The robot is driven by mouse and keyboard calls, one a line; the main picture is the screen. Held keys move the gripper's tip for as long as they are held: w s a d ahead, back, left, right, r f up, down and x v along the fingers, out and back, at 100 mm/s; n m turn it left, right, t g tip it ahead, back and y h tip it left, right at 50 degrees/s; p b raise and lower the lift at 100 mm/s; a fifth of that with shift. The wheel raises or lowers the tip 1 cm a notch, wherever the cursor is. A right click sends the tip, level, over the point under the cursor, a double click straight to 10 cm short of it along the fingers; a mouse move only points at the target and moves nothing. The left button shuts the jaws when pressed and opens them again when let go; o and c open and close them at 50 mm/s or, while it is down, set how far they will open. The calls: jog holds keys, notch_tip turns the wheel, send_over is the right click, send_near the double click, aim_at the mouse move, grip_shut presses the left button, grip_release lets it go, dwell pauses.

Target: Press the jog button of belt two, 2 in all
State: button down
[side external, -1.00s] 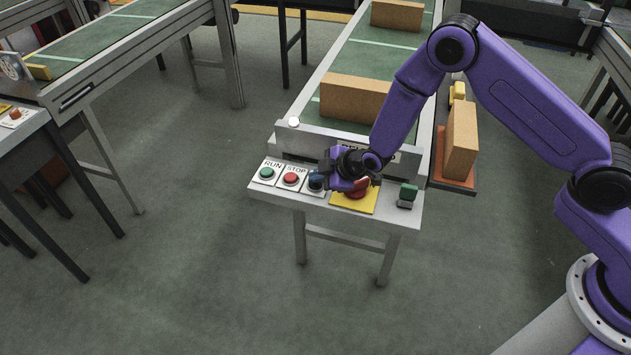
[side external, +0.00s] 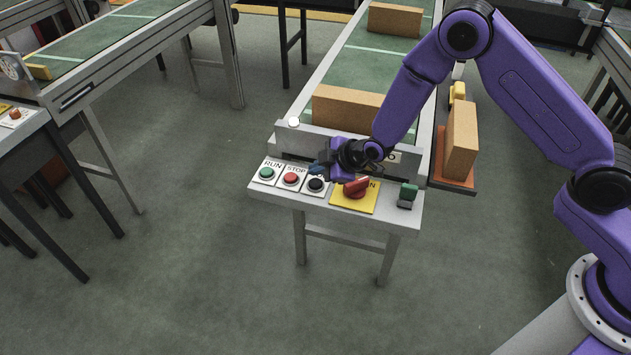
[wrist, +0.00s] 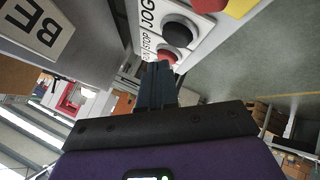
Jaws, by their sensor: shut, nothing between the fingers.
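The black jog button (side external: 316,185) is on the control shelf of the middle belt, right of the STOP button. In the wrist view the black button (wrist: 178,33) is beside a "JOG" label, just beyond my fingertips. My gripper (side external: 318,171) is shut and empty, and its fingertips are a little above the button and apart from it. The shut fingers also show in the wrist view (wrist: 158,72). A sign (wrist: 38,27) reading "BE" is partly cut off there; my wrist mostly hides the panel lettering in the side view.
The green RUN button (side external: 266,173) and red STOP button (side external: 290,178) are to the left. A cardboard box (side external: 345,106) lies on the belt behind the panel.

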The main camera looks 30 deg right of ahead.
aim_at(319, 184)
jog(key=shift+r, duration=2)
dwell(1.0)
notch_tip(319, 184, up, 4)
jog(key=shift+f, duration=0.1)
jog(key=shift+f, duration=0.1)
dwell(0.4)
jog(key=shift+f, duration=4.3)
jog(key=shift+f, duration=0.15)
jog(key=shift+f, duration=0.3)
